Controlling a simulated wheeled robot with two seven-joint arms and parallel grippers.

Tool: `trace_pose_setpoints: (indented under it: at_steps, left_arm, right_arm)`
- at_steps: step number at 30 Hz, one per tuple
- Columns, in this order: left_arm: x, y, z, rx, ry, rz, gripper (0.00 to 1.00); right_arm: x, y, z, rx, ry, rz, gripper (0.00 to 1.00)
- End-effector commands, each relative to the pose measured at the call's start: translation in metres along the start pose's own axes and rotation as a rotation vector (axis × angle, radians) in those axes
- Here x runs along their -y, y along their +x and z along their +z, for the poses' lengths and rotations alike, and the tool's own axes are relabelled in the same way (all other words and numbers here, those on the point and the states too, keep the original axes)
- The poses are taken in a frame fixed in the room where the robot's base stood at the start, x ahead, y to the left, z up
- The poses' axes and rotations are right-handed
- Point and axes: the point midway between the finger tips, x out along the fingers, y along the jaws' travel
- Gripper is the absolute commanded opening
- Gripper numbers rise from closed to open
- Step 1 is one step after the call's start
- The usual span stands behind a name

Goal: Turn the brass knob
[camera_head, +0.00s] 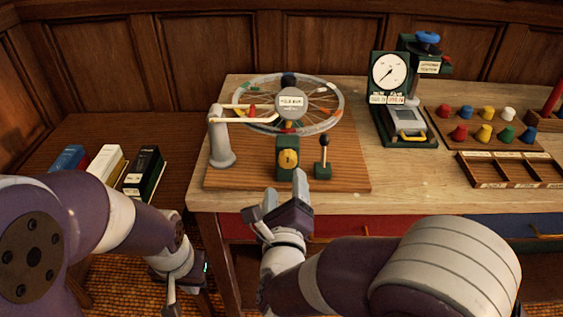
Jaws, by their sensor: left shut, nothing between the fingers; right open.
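The brass knob (289,158) is a round yellow disc on the front of a small green block. The block stands near the front edge of a brown wooden board (345,180) on the table. My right gripper (284,190) is open and empty, just in front of and below the knob in the picture. No contact with the knob shows. My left gripper (184,290) is shut and empty, low at the left, in front of the table and well away from the knob.
A black-handled lever (323,150) stands close right of the knob. Behind are a spoked wheel (335,97) and a grey post (221,140) with an arm. A dial gauge (390,73), coloured pegs (485,132) and a divided tray (500,170) stand right. Books (105,163) are left.

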Motion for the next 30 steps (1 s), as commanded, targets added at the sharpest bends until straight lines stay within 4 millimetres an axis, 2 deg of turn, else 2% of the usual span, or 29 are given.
trace_pose_setpoints:
  at_steps: [3,9,13,21,22,24,27,30]
  left_arm:
    - [0.000,-0.004,-0.001,0.000,0.000,0.000,0.00]
    - [0.000,-0.007,-0.001,0.000,0.000,0.000,0.00]
    - [0.000,-0.007,-0.001,0.000,0.000,0.000,0.00]
    - [0.000,-0.007,-0.001,0.000,0.000,0.000,0.00]
    - [0.000,-0.007,-0.001,0.000,0.000,0.000,0.00]
    - [0.000,-0.007,-0.001,0.000,0.000,0.000,0.00]
    - [0.000,-0.007,-0.001,0.000,0.000,0.000,0.00]
    - [0.000,-0.007,-0.001,0.000,0.000,0.000,0.00]
  right_arm:
    - [0.002,0.032,-0.001,-0.004,-0.002,-0.004,0.69]
    - [0.000,0.067,0.000,-0.002,-0.003,0.000,0.69]
    - [0.000,0.076,0.000,0.000,-0.003,0.000,0.69]
    - [0.000,0.078,0.000,0.000,-0.004,0.002,0.69]
    - [0.000,0.078,0.000,0.000,-0.004,0.002,0.62]
    - [0.000,0.078,0.000,0.000,-0.004,0.002,0.39]
    - [0.000,0.078,0.000,0.000,-0.004,0.002,0.12]
    - [0.000,0.078,0.000,0.000,-0.005,0.002,0.13]
